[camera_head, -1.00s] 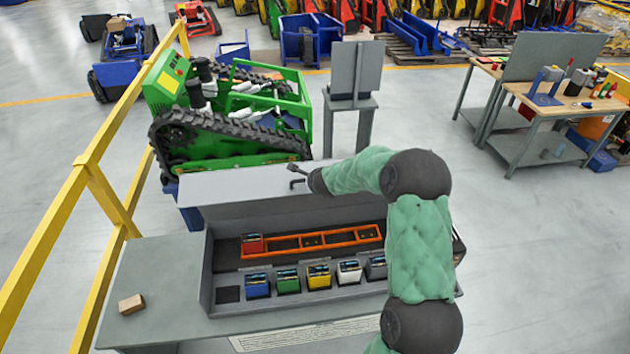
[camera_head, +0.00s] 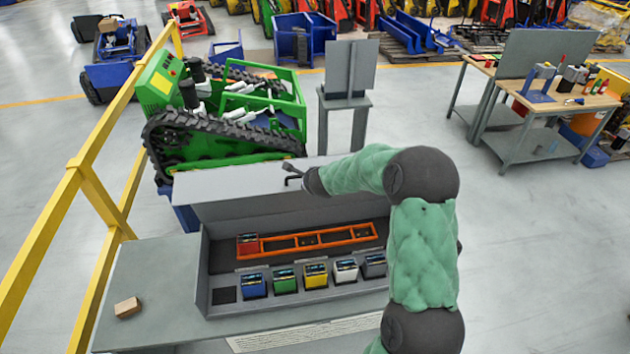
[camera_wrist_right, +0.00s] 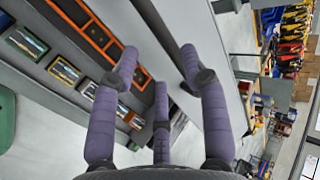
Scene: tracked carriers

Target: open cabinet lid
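The grey cabinet (camera_head: 203,270) has its lid (camera_head: 230,184) raised at the back, so the inside is exposed. A small dark handle (camera_head: 293,181) is on the lid. My right gripper (camera_head: 289,168), at the end of the green-sleeved arm, is beside the handle at the lid. In the right wrist view the purple fingers of the gripper (camera_wrist_right: 160,75) are spread apart, with the lid's grey panel (camera_wrist_right: 160,30) behind and between them. I see nothing clamped between them; contact with the handle cannot be told. My left gripper is not in view.
Inside the cabinet are an orange rack (camera_head: 345,236) and several coloured blocks, such as a yellow one (camera_head: 316,276). A small brown box (camera_head: 127,307) lies on the grey worktop. A yellow rail (camera_head: 72,185) runs along the left. A green tracked carrier (camera_head: 220,140) stands behind.

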